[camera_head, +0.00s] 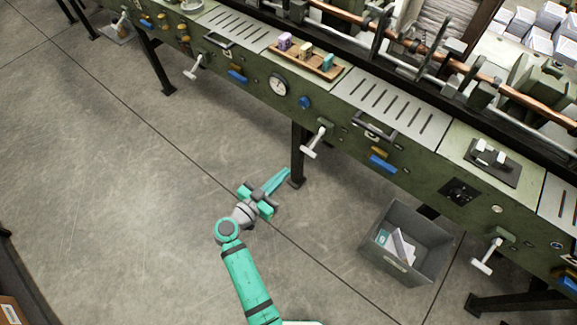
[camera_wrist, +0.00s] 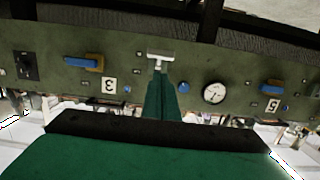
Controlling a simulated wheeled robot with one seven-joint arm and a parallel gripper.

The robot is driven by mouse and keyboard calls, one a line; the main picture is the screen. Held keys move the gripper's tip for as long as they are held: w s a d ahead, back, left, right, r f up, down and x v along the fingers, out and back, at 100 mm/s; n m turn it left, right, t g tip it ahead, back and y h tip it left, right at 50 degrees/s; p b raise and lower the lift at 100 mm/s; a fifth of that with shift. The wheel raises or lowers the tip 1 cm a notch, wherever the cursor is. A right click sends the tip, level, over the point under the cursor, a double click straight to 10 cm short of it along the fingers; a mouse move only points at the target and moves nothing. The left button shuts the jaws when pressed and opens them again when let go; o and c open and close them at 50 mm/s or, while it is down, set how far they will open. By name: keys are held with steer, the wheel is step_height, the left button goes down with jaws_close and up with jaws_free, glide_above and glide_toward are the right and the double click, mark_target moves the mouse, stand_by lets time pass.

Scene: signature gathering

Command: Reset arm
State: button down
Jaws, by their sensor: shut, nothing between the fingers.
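My gripper (camera_head: 277,181) is at the end of my teal arm, in the lower middle of the head view. Its teal fingers are together with nothing between them. They point up and right toward the machine's front, over the grey floor. In the wrist view the shut dark green fingers (camera_wrist: 161,95) point at the machine panel, and a white T-shaped handle (camera_wrist: 160,54) shows just past their tips. I cannot tell the exact gap between the fingertips and the panel.
The long green machine (camera_head: 240,75) runs diagonally across the top, with handles sticking out. A wooden tray (camera_head: 318,68) with small coloured blocks lies on it. A grey bin (camera_head: 432,243) holding some papers stands on the floor at right. The floor at left (camera_head: 100,170) is clear.

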steer(key=shift+s+a, duration=0.15)
steer(key=shift+s, duration=0.15)
stand_by(0.4)
steer(key=s+d+f+n+g+y, duration=0.15)
steer(key=s+f+n+y, duration=0.3)
steer(key=s+f, duration=0.45)
steer(key=s+n+y, duration=0.2)
steer(key=s+y, duration=0.2)
steer(key=s, duration=0.7)
steer(key=s+d+r+t, duration=0.1)
steer(key=s+r+t, duration=0.1)
steer(key=s+r, duration=0.4)
steer(key=s+d+r+n+t+y, duration=0.1)
steer(key=s+r, duration=0.5)
steer(key=r, duration=0.7)
steer(key=shift+s+r+t, duration=0.15)
steer(key=shift+s+t, duration=0.25)
steer(key=shift+t, duration=0.05)
steer(key=shift+a, duration=0.15)
